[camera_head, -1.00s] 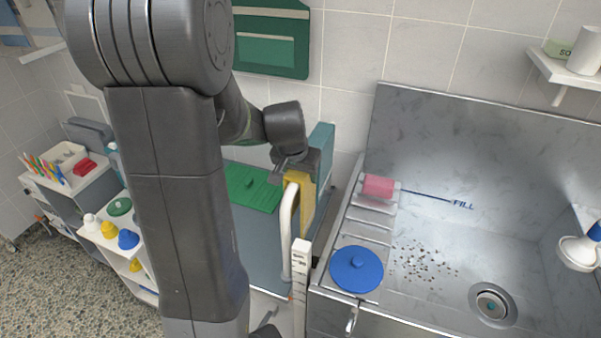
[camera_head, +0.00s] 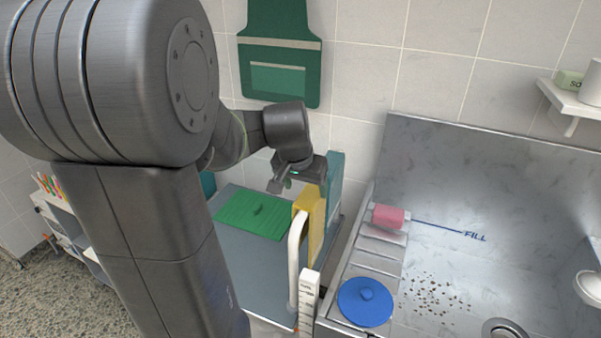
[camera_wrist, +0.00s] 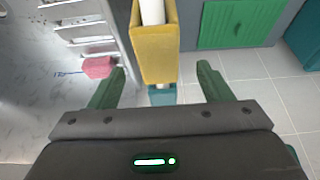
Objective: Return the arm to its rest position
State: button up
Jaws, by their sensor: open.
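My gripper (camera_head: 281,186) is open and empty. In the head view it sits close to the top of a yellow upright box-like piece (camera_head: 316,222), at the left end of the sink. In the wrist view my gripper (camera_wrist: 160,74) has its two green fingers spread apart, with the yellow piece (camera_wrist: 159,55) beyond and between them. I cannot tell from the views how far apart gripper and yellow piece are. My upper arm fills the left of the head view and hides part of the shelving.
A white curved rail (camera_head: 294,262) stands beside the yellow piece, with a teal panel (camera_head: 334,185) behind. A green board (camera_head: 252,214) lies on the grey top.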

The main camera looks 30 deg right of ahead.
aim_at(309, 197)
jog(key=v, duration=0.6)
jog(key=shift+a+r, duration=0.2)
jog(key=shift+r, duration=0.05)
jog(key=shift+s, duration=0.1)
jog(key=x, duration=1.4)
jog(key=shift+d+f+p, duration=0.2)
jog(key=shift+d+p, duration=0.1)
jog(key=shift+r, duration=0.2)
jog(key=shift+r, duration=0.1)
